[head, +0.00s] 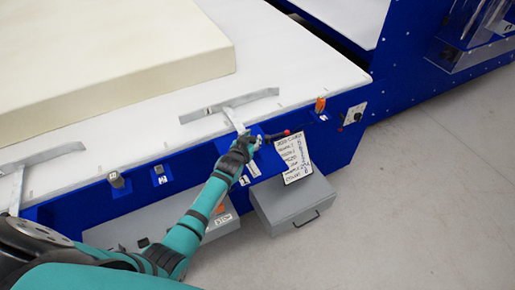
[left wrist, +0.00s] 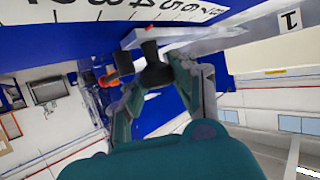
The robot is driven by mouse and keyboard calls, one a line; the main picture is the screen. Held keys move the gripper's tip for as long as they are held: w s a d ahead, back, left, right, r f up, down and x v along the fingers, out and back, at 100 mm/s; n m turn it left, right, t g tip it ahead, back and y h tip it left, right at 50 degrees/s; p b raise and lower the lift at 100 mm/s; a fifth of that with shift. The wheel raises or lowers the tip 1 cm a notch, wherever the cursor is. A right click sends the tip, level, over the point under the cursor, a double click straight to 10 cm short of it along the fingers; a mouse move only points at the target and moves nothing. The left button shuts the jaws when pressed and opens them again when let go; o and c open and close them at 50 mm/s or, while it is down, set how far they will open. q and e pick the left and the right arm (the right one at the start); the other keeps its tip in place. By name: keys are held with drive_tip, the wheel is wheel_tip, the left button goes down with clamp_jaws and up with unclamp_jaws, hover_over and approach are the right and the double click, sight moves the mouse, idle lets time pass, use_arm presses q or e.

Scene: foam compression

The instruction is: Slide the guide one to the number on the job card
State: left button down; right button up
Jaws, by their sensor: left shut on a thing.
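Guide one, a grey metal T-shaped bar (head: 230,105), lies on the white table top near its front edge; in the left wrist view a label "1" marks its bar (left wrist: 289,21). My left gripper (head: 251,143) is at the near end of the guide's stem, shut on its black handle (left wrist: 155,72). A number scale (left wrist: 130,12) runs along the table edge in the left wrist view; its digits show only partly, and the guide's exact reading cannot be told. The job card (head: 293,158) hangs on the blue front, its writing too small to read surely. My right gripper is not in view.
A large cream foam block (head: 110,45) lies on the white table (head: 310,70), behind the guide. A second metal guide (head: 45,156) is at the left. A red-tipped lever (head: 286,132), an orange switch (head: 320,104) and a grey drawer box (head: 290,205) are near my gripper.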

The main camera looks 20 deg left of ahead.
use_arm(q)
drive_tip(key=shift+w+a, duration=0.15)
drive_tip(key=c, duration=1)
unclamp_jaws()
drive_tip(key=shift+c, duration=0.2)
drive_tip(key=v, duration=1.2)
